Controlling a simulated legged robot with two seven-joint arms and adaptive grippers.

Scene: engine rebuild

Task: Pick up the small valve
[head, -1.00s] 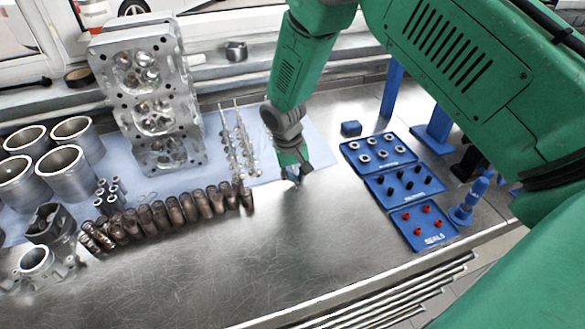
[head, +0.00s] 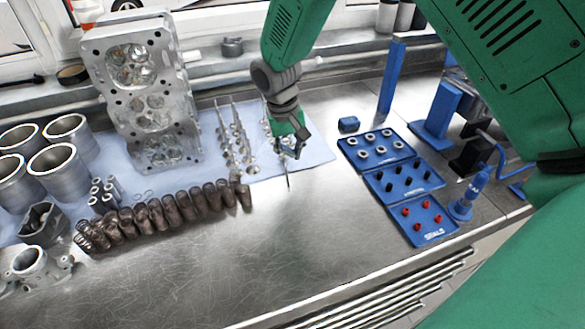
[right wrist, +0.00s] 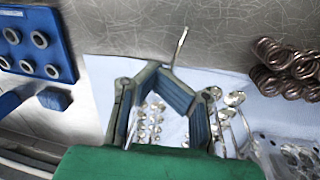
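My right gripper (head: 288,154) is over the front part of the blue mat, just short of its front edge. In the right wrist view its two fingers (right wrist: 164,68) come together at their tips. The small valve (head: 288,180) shows as a thin metal stem sticking out from the fingertips toward the bench front. It also shows in the right wrist view (right wrist: 181,45), held at the tips, its lower contact partly hidden. More small valves (head: 227,135) lie in rows on the mat behind and left of the gripper. My left gripper is not in view.
A cylinder head (head: 145,110) stands on the mat (head: 312,158), left of the valves. A row of brown springs (head: 165,212) lies in front. Blue parts trays (head: 385,172) sit to the right. The steel bench top (head: 290,240) is clear in front.

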